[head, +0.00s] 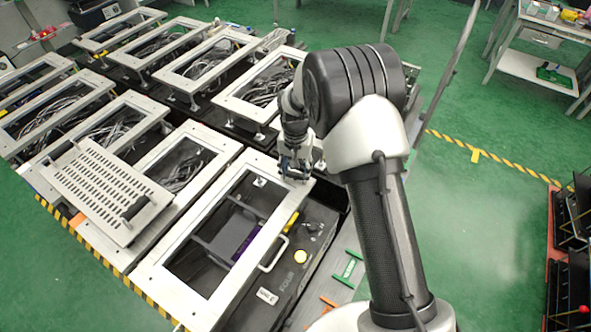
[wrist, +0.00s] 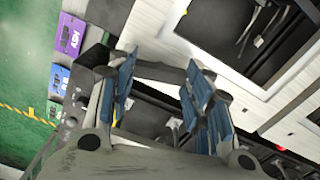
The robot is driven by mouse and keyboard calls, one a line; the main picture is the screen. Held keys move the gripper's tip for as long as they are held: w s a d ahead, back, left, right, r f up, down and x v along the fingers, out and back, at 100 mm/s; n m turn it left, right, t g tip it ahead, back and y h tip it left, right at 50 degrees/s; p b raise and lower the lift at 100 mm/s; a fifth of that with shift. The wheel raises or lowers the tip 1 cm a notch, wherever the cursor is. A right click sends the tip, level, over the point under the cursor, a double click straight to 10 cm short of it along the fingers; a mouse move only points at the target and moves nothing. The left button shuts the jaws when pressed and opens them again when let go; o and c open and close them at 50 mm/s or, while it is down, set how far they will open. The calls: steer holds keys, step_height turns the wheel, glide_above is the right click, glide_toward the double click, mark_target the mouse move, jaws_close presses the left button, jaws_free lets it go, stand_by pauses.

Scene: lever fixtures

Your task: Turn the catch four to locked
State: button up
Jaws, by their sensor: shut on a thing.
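Several similar framed bins stand to the left and behind. A slotted plate (head: 103,188) lies on the neighbouring one. Coloured cards (wrist: 67,38) lie at left in the wrist view.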

mark_target(295, 174)
steer(key=shift+m, duration=1.5)
steer(key=o, duration=1)
steer(key=shift+o, duration=0.2)
step_height(295, 174, up, 12)
